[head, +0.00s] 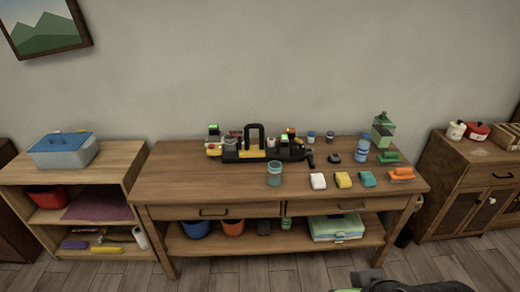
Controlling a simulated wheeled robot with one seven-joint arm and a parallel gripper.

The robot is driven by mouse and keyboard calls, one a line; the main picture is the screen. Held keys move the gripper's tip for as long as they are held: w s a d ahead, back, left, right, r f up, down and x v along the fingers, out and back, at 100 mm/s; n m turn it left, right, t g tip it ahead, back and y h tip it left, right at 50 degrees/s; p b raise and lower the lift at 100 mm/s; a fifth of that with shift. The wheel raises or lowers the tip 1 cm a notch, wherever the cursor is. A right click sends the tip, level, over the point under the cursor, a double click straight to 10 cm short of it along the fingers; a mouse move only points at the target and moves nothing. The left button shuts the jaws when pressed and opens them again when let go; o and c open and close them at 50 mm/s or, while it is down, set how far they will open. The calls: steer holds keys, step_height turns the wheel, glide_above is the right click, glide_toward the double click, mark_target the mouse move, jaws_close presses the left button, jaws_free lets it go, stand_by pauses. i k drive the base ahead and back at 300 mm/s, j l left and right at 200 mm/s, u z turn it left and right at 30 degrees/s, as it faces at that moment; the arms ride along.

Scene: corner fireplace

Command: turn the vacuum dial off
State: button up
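A black and yellow device with a raised black handle (255,137) stands on the wooden workbench in the middle of the head view. It has small green-lit parts and a red-and-yellow part at its left end. It may be the vacuum, but I cannot make out a dial or its setting at this size. Dark parts that look like my arm show at the bottom edge, right of centre. No gripper fingers can be made out, and nothing of mine touches the device.
The workbench (185,187) also holds a teal-lidded jar (274,175) in front of the device, several sponges, brushes and bottles at right. A shelf unit (25,175) stands at left, a cabinet (450,170) at right. Wooden floor (240,275) shows in front.

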mark_target(298, 142)
steer(key=i+u, duration=0.4)
steer(key=i+l+u, duration=0.15)
steer(key=i+u, duration=0.2)
steer(key=i, duration=0.15)
steer(key=i+l+u, duration=0.25)
steer(key=i+u, duration=0.15)
steer(key=i+l+u, duration=0.35)
steer(key=i+l, duration=0.05)
steer(key=i, duration=0.05)
